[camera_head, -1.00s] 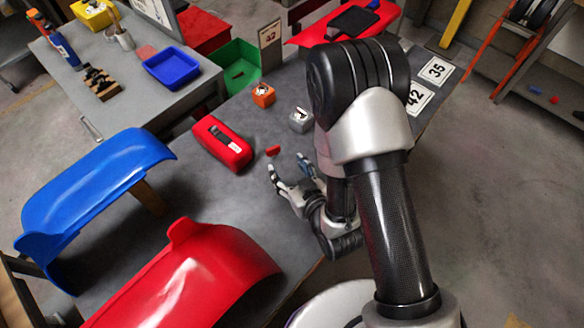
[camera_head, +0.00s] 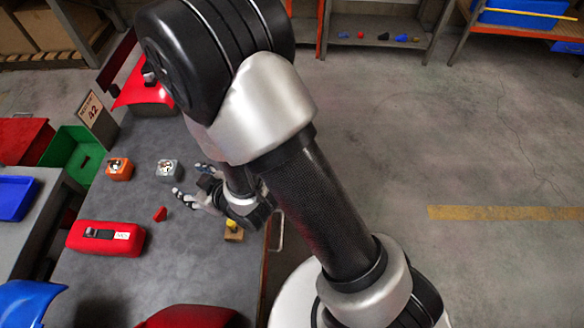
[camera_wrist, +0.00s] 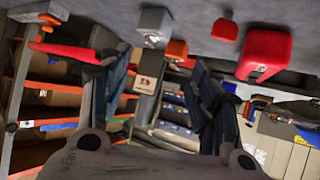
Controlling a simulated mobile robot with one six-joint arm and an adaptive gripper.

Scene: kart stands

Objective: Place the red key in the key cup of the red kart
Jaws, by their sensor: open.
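The red key (camera_head: 160,214) is a small red piece lying on the grey table; it also shows at the top of the wrist view (camera_wrist: 225,27). My gripper (camera_head: 192,181) is open and empty; its fingers are spread in the wrist view (camera_wrist: 158,70). It is up and right of the key in the head view, apart from it. A red kart part (camera_head: 145,92) at the table's far end is partly covered by my arm. A red curved body panel (camera_head: 190,317) shows at the bottom edge. I cannot make out which piece is the key cup.
A grey cube (camera_head: 168,170) and an orange cube (camera_head: 119,169) stand beyond the key. A red box (camera_head: 105,239) is left of it. A yellow-topped block (camera_head: 233,230) sits near the table edge. A sign (camera_head: 91,109) stands by a green bin (camera_head: 66,150).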

